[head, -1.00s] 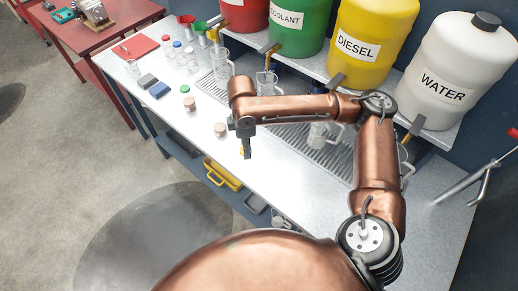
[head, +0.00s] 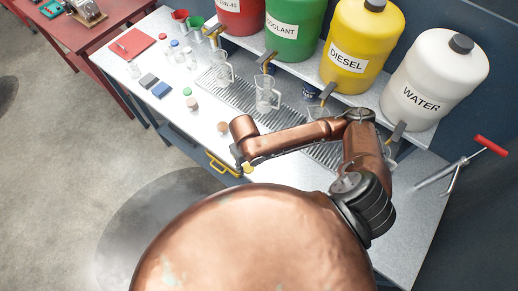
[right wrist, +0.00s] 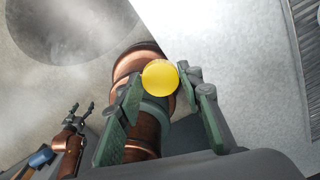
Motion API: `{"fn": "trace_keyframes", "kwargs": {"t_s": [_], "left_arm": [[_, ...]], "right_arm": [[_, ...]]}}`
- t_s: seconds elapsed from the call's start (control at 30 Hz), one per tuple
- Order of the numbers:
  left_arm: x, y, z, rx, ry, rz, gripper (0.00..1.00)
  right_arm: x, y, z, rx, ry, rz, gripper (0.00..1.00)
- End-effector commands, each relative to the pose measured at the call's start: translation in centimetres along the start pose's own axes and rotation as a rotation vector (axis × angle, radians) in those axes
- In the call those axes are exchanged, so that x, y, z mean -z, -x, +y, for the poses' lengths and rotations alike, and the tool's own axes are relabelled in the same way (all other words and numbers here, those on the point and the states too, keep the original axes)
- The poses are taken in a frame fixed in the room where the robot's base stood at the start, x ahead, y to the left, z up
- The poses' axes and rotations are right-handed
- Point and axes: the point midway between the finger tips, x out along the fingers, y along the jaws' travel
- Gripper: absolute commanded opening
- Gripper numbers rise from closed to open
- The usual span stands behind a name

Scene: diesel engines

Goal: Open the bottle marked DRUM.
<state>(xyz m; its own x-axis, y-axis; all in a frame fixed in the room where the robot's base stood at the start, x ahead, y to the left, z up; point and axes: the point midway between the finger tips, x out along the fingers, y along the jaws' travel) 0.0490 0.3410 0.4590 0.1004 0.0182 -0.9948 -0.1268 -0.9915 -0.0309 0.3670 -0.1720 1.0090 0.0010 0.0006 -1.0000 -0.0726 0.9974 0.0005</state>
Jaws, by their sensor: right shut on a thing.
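My right gripper (head: 246,169) is at the front edge of the bench, low in the head view. It is shut on a yellow round cap (right wrist: 160,77), held between the two fingertips in the right wrist view; the cap also shows in the head view (head: 248,169). Whether a bottle hangs under the cap is hidden. No DRUM marking is readable. Small clear bottles with coloured caps (head: 175,50) stand at the back left of the bench. My left gripper (right wrist: 78,115) shows small in the right wrist view, its fingers apart and empty.
The bench (head: 165,113) carries a green cap (head: 187,91), a brown round piece (head: 191,103), a beige one (head: 223,127) and clear jugs (head: 267,95). Large drums, including DIESEL (head: 361,45) and WATER (head: 434,80), stand on the raised shelf. A red-handled tool (head: 490,145) is at right.

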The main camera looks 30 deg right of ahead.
Motion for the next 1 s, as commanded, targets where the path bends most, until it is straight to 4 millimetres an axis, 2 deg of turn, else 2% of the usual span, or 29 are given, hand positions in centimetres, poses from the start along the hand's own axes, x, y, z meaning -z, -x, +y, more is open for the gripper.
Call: {"fn": "trace_keyframes", "kwargs": {"t_s": [0.33, 0.5, 0.87, 1.0], "left_arm": [[-0.5, 1.1, 0.0, 0.0, 0.002, -0.008, 0.6], [-0.4, 1.3, 0.0, 0.0, 0.001, -0.007, 0.6], [0.1, 1.5, 0.0, 0.0, 0.0, 0.0, 0.6], [0.3, 2.1, 0.0, 0.0, 0.0, 0.001, 0.6]], "right_arm": [[-4.5, -3.5, -6.8, 0.005, -0.01, 0.003, 0.05], [-5.9, -6.8, -8.9, 0.003, -0.009, 0.005, 0.05], [-7.3, -9.8, -10.9, 0.002, -0.007, 0.003, 0.05], [-7.2, -11.8, -10.7, 0.001, -0.006, 0.004, 0.05]]}}
